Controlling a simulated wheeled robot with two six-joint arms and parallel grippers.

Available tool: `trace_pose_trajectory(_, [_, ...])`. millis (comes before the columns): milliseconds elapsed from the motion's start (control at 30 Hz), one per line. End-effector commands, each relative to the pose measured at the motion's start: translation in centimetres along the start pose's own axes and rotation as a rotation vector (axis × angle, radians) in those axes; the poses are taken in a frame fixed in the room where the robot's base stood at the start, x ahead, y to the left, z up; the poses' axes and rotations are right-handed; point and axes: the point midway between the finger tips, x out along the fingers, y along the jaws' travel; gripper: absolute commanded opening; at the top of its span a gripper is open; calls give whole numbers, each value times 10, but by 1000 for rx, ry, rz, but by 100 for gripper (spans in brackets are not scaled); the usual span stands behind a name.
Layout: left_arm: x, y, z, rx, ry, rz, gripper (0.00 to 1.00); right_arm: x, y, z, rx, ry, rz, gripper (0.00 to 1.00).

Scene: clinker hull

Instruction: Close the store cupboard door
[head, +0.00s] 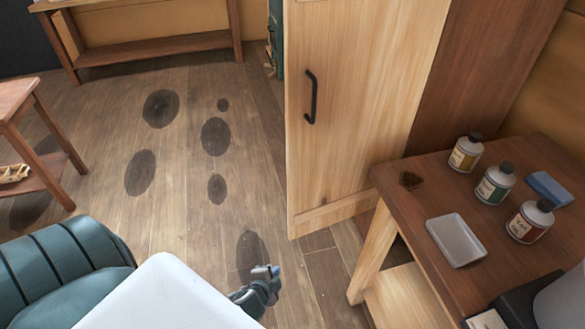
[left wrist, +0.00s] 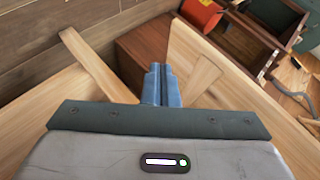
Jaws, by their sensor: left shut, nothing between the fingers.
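The store cupboard door (head: 365,110) is a pale wooden panel with a black bar handle (head: 311,97), upright right of centre in the head view. Dark brown wood (head: 480,80) stands to its right. How far the door stands open is hard to tell. My left gripper (head: 268,272) is low over the floor, left of and below the door's bottom edge, apart from the handle. In the left wrist view its blue fingers (left wrist: 163,85) are together and empty, with pale wood behind them. My right gripper is not in view.
A brown side table (head: 400,185) at the right holds several bottles (head: 465,153), a white tray (head: 456,240) and a blue block (head: 549,188). Workbenches stand at the back (head: 150,48) and left (head: 15,100). The floor between, marked with dark stains, is clear.

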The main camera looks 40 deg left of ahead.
Motion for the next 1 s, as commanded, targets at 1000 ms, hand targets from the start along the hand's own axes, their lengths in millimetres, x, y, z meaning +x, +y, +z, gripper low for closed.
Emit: trace_pose_trajectory(1000, [-81, -286, -170, 457, 151, -617, 0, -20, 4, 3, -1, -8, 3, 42])
